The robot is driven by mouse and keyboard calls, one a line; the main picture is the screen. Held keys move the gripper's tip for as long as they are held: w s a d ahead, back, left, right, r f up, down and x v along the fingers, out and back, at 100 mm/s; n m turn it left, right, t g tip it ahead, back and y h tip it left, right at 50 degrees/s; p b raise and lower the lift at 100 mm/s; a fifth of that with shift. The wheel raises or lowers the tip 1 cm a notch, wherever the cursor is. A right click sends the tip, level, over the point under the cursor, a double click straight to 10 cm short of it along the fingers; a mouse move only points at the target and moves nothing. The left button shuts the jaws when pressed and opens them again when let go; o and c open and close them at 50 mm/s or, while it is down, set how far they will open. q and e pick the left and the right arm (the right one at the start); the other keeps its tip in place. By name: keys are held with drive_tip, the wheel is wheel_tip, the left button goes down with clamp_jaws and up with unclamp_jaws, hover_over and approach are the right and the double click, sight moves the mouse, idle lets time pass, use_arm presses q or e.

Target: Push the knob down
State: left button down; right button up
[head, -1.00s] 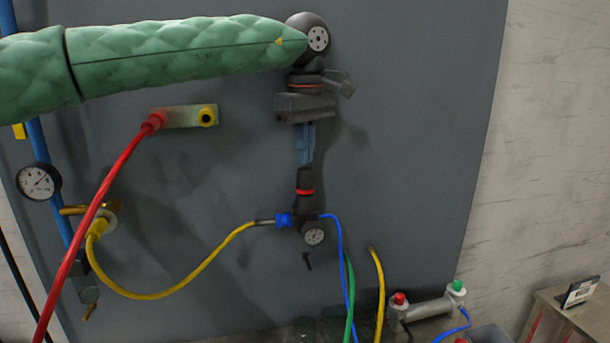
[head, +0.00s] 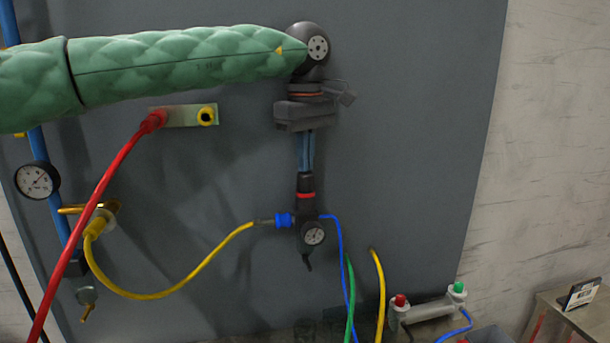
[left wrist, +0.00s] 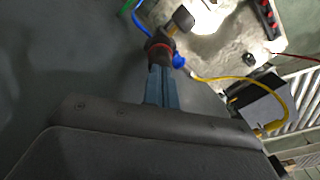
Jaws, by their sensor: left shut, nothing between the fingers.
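The black knob (head: 305,184) with a red ring stands upright on top of the regulator (head: 308,226) on the grey panel. My left gripper (head: 305,168) points straight down from above, its blue fingers shut and empty. The fingertips appear to meet the top of the knob. In the left wrist view the fingers (left wrist: 161,88) reach to the knob (left wrist: 160,50), and the regulator partly shows beyond. The exact contact is too small to tell. My right gripper is not in view.
A yellow hose (head: 190,285) joins the regulator on its left, and a blue hose (head: 340,260) drops on its right. A red hose (head: 95,220) runs to a fitting plate (head: 183,116). A pressure gauge (head: 37,181) sits far left. The panel to the right is clear.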

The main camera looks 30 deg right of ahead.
use_arm(q)
drive_tip(key=shift+r, duration=0.1)
drive_tip(key=shift+r+p, duration=1.4)
drive_tip(key=shift+r, duration=1.55)
